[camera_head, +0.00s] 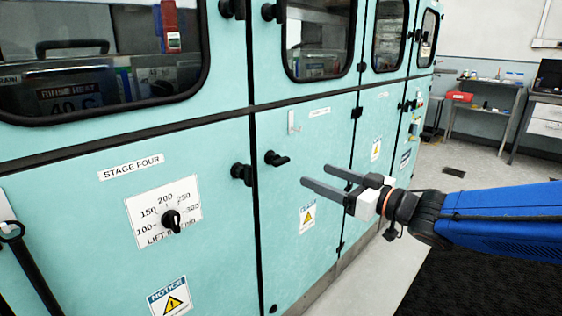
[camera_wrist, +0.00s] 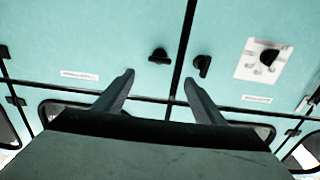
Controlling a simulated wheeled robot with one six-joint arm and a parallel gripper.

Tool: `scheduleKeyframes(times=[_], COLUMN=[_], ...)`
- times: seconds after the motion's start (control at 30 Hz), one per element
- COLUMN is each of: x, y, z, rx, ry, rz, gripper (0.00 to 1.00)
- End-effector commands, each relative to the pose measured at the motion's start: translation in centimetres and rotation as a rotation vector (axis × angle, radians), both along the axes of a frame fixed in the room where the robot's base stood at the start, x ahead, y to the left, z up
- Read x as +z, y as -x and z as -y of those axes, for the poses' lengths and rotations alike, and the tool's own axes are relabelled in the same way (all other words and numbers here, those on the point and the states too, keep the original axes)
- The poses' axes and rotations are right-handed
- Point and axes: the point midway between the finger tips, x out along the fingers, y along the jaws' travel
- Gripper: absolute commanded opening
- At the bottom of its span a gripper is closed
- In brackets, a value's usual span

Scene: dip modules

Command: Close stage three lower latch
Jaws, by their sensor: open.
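The stage three lower latch appears to be the black handle (camera_head: 277,158) on the teal door just right of the stage four door. Its grip lies roughly sideways, pointing right. Its door's label (camera_head: 320,112) is too small to read. In the wrist view, which looks upside down, this latch (camera_wrist: 158,55) is left of the dark door seam. My gripper (camera_head: 316,175) is open and empty, right of the latch and apart from it in the head view. In the wrist view my gripper (camera_wrist: 158,76) has its two fingers spread, with the latch beyond and between the tips.
The stage four latch (camera_head: 241,174) sits close by across the seam, and also shows in the wrist view (camera_wrist: 202,65). A lift timing dial (camera_head: 171,219) is on the stage four door. A small light hook-like fitting (camera_head: 293,121) is above the latch. Grey floor lies right.

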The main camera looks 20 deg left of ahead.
Motion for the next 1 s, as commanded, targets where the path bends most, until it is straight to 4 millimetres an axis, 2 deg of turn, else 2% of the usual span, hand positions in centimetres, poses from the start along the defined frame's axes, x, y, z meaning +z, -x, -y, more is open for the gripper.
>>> scheduleKeyframes(times=[0.03,0.6,0.8,1.0], x=[-0.1,-0.1,0.0,0.0], y=[-0.3,-4.1,-5.1,-5.5], z=[-1.0,-10.2,-12.4,-13.3], rx=[0.003,0.001,0.000,-0.002], ry=[0.001,0.001,0.001,0.001], rz=[-0.002,0.000,0.001,0.000], gripper=[0.64,0.64,0.64,0.64])
